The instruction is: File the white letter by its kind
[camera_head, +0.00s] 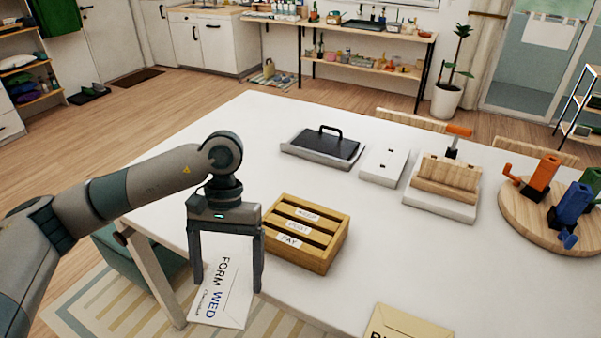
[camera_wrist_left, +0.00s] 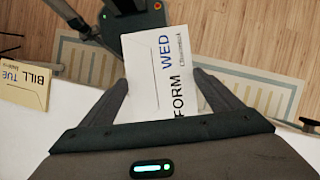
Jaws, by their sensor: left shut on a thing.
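The white letter (camera_head: 224,293), printed FORM WED, is held by my left gripper (camera_head: 226,285), which is shut on it with a finger at each side edge. It hangs just off the table's near left edge. The letter also shows in the left wrist view (camera_wrist_left: 158,60), between the fingers. A wooden sorter (camera_head: 321,258) stands on the table just right of the gripper. Its slots carry labels: PAY at the front, what looks like POST in the middle, and a small back label that seems to read KEEP. My right gripper is not in view.
A tan envelope (camera_head: 408,322), printed BILL TUE in the left wrist view (camera_wrist_left: 22,87), lies at the white table's (camera_head: 390,250) near edge.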

